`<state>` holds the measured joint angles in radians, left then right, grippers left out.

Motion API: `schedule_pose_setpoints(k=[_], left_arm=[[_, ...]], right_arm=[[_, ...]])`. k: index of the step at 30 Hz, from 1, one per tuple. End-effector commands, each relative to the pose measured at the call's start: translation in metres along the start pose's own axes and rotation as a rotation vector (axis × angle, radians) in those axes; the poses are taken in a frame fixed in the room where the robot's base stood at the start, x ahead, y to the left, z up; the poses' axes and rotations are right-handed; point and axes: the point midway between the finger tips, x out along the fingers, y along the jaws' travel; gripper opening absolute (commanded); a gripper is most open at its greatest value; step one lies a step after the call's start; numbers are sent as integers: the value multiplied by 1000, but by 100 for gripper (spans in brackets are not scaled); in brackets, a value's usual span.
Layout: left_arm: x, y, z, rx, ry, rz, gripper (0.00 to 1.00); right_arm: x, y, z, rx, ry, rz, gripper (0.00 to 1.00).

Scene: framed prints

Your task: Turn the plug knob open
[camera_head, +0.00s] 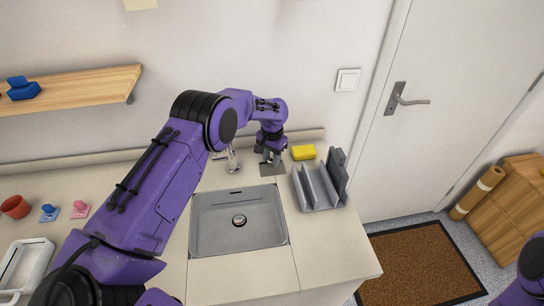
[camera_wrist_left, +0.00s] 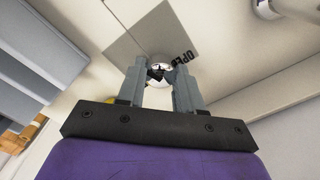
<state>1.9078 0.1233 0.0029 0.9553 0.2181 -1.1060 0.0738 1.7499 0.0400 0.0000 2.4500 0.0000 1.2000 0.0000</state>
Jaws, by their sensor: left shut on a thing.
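The plug knob (camera_wrist_left: 160,70) is a small shiny metal knob on a grey plate (camera_wrist_left: 139,36) marked "OPEN" in the left wrist view. My left gripper (camera_wrist_left: 158,76) is shut on it, with one finger on each side. In the head view my left gripper (camera_head: 271,158) is over the grey plate (camera_head: 273,170) on the counter behind the sink, and hides the knob. The sink (camera_head: 238,237) has a round drain plug (camera_head: 239,221) at its middle; I cannot tell whether it is raised. My right gripper is not in view.
A faucet (camera_head: 232,160) stands left of my gripper. A yellow sponge (camera_head: 303,152) and a grey rack (camera_head: 318,188) are close on the right. A wooden shelf (camera_head: 80,89) is on the wall. The front counter is clear.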

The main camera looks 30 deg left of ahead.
Motion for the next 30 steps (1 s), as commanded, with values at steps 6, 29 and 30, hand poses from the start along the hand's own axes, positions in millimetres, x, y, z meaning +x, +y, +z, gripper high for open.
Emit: schedule_pose_setpoints(k=[6,29,30], left_arm=[[4,2,2,-188,-11,2,5],[4,2,2,-504,-21,2,5],[4,2,2,-506,-21,2,5]], right_arm=[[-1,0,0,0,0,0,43],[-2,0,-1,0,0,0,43],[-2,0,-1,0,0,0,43]])
